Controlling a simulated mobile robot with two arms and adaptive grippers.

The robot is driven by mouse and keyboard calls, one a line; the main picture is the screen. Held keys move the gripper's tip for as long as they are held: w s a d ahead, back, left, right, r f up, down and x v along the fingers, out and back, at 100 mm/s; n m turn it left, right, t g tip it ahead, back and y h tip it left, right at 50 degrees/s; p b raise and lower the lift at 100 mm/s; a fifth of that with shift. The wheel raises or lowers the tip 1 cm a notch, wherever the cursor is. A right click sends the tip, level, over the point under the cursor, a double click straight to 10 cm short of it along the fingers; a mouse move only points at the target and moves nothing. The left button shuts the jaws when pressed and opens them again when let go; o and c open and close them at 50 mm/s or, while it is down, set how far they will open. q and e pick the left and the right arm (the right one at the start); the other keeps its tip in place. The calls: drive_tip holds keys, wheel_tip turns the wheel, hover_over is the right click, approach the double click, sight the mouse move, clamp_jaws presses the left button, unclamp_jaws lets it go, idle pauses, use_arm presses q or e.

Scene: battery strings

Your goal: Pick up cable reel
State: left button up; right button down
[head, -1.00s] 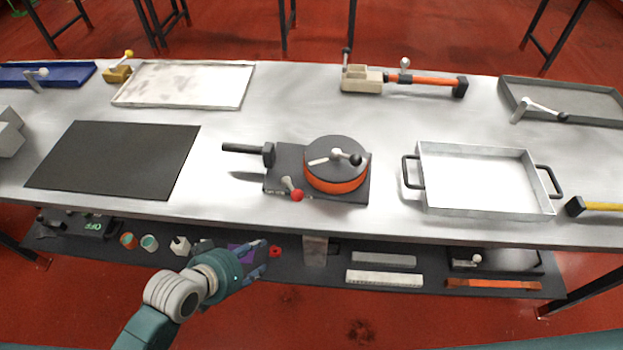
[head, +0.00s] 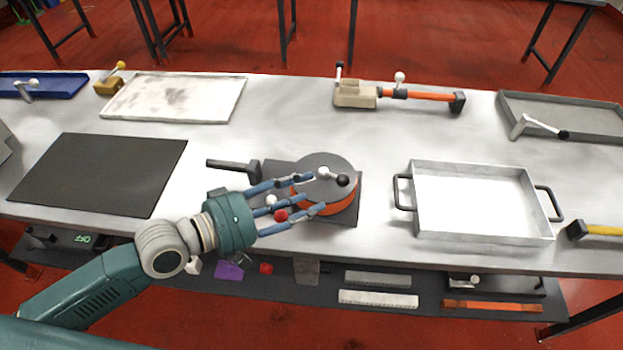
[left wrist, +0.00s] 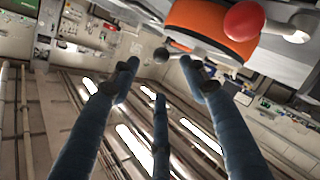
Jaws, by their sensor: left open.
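The cable reel (head: 325,168) has a dark grey round top and an orange band. It stands on a dark grey base plate (head: 345,215) on the steel table, with a black-knobbed crank on top and a red-knobbed lever at its front. My left gripper (head: 305,192) is open, its blue fingers spread at the reel's left and front side, over the red knob (head: 281,215). In the left wrist view the orange reel (left wrist: 195,22) is at the top, beyond the fingers, and the red knob (left wrist: 243,21) is close to the camera. I cannot tell whether any finger touches the reel. My right gripper is not in view.
A steel tray (head: 475,240) with black handles stands to the right. A dark mat (head: 95,175) lies to the left. A black-handled tool (head: 232,165) lies left of the reel. An orange-handled tool (head: 420,96) lies behind. The lower shelf holds small parts.

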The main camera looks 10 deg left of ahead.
sight(337, 182)
use_arm(q)
drive_tip(key=x, duration=0.3)
drive_tip(key=r+p+x, duration=0.1)
drive_tip(key=x, duration=0.1)
drive_tip(key=shift+w+a, duration=0.15)
drive_tip(key=shift+w, duration=0.15)
drive_tip(key=shift+w+d+f, duration=0.2)
drive_tip(key=shift+d, duration=0.05)
drive_tip(key=x, duration=0.3)
drive_tip(key=p+x, duration=0.1)
drive_tip(key=shift+d+f, duration=0.15)
drive_tip(key=shift+f, duration=0.15)
drive_tip(key=shift+w+d+f, duration=0.25)
drive_tip(key=shift+d, duration=0.1)
clamp_jaws()
drive_tip(key=shift+w+r, duration=0.1)
drive_tip(key=shift+r, duration=0.2)
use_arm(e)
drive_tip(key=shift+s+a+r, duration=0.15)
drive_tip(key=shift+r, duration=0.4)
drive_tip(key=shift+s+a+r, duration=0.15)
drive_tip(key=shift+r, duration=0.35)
